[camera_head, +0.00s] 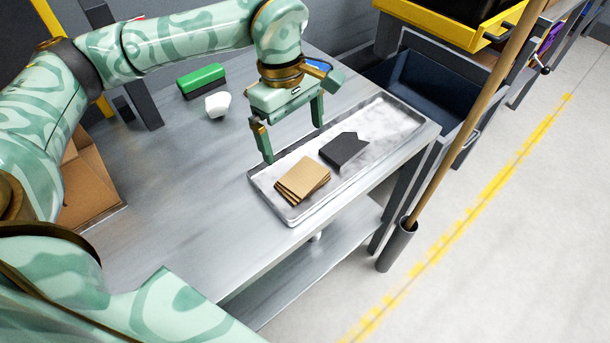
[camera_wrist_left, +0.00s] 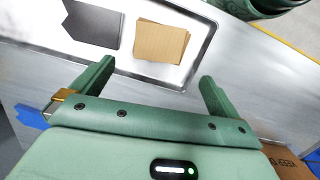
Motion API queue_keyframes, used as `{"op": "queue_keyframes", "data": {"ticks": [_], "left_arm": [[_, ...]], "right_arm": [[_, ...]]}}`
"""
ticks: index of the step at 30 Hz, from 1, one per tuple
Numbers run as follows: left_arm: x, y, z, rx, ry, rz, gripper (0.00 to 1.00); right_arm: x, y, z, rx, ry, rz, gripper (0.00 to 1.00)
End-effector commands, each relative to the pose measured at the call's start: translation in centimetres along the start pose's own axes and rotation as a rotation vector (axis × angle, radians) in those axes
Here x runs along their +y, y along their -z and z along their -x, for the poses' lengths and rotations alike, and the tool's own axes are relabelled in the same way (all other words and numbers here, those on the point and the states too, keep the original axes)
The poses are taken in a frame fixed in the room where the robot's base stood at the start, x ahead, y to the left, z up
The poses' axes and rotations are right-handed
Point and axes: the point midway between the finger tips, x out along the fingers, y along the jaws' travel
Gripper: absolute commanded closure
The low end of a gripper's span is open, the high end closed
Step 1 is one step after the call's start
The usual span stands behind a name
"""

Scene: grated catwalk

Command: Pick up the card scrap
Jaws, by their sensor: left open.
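The card scrap (camera_head: 302,180) looks like a small stack of tan corrugated card pieces, slightly fanned. It lies at the near left end of a shallow metal tray (camera_head: 404,127) on the workbench. It also shows in the left wrist view (camera_wrist_left: 161,41), at the top, beyond the fingers. My left gripper (camera_head: 292,142) is open and empty, with its fingers pointing down above the tray's back edge, apart from the card. In the left wrist view its two fingers (camera_wrist_left: 157,72) stand wide apart with nothing between them. My right gripper is not in view.
A dark notched plate (camera_head: 344,149) lies in the tray beside the card. A green block-like item (camera_head: 201,81) and a small white piece (camera_head: 218,105) lie farther back on the bench (camera_head: 185,190). A wooden pole (camera_head: 470,110) stands in a holder at the bench's right end.

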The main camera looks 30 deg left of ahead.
Motion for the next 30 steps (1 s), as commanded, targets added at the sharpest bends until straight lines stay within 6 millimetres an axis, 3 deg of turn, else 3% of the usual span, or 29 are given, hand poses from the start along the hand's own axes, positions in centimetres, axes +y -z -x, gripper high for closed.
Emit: {"op": "queue_keyframes", "data": {"ticks": [1, 3, 13, 19, 27, 28, 30], "left_arm": [[0.0, 0.1, -1.8, -0.003, 0.007, -0.001, 0.00], [0.0, 0.0, -3.1, -0.002, 0.004, 0.000, 0.00], [0.0, -0.2, -5.7, -0.002, 0.002, -0.001, 0.00], [-0.2, -0.7, -9.2, -0.002, 0.006, 0.000, 0.00], [-0.1, -0.7, -9.7, 0.000, -0.002, 0.000, 0.00], [-0.1, -0.7, -9.7, 0.000, -0.002, 0.000, 0.03], [-0.1, -0.7, -9.7, 0.000, -0.002, 0.000, 0.22]], "right_arm": [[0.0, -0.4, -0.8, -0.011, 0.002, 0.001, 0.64], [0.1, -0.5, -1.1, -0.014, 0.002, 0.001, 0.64], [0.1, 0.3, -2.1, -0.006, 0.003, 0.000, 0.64], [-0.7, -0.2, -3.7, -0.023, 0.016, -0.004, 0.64], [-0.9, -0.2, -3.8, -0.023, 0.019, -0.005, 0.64], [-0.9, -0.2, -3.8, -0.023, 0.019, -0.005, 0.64], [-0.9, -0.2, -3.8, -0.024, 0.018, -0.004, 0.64]]}}
